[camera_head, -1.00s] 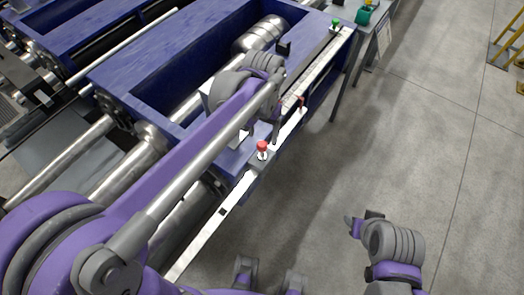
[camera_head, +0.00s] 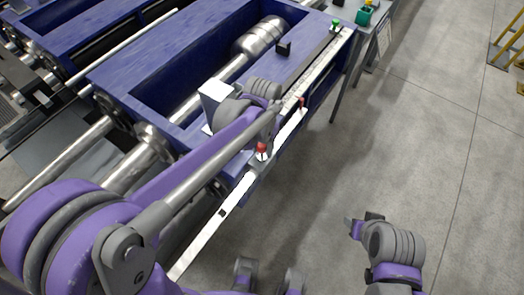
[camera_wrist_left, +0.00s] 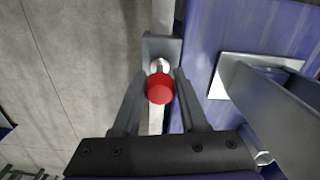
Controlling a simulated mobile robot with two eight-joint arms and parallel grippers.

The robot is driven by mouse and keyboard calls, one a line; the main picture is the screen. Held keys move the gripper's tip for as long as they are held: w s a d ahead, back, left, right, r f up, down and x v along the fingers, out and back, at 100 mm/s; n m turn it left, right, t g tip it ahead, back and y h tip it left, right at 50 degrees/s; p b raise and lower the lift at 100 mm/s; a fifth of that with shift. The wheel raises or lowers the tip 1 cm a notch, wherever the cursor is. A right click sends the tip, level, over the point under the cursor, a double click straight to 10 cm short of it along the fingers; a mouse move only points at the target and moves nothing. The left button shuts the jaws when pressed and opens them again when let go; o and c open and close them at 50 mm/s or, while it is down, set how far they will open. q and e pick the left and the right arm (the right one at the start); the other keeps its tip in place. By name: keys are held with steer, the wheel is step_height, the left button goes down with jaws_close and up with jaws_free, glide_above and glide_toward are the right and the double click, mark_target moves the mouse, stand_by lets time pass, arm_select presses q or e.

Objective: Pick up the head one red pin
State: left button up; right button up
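A red-topped pin (camera_head: 262,148) stands on a grey block on the white rail (camera_head: 208,238), at the near end of the blue table. In the left wrist view the red pin (camera_wrist_left: 160,90) shows its round red head and a shiny metal stem. My right gripper (camera_head: 357,226) hangs over the floor, away from the table.
A second red piece (camera_head: 302,102) stands farther along the rail, and a green-topped pin (camera_head: 335,25) is at its far end. A blue frame (camera_head: 185,52) with metal rollers (camera_head: 262,36) lies left of the rail. Open floor (camera_head: 430,130) lies to the right.

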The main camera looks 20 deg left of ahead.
arm_select(q)
jaws_close()
steer(key=shift+r, duration=0.1)
step_height(320, 180, up, 10)
steer(key=shift+r+p, duration=0.1)
steer(key=shift+p, duration=0.55)
steer(key=shift+r, duration=0.25)
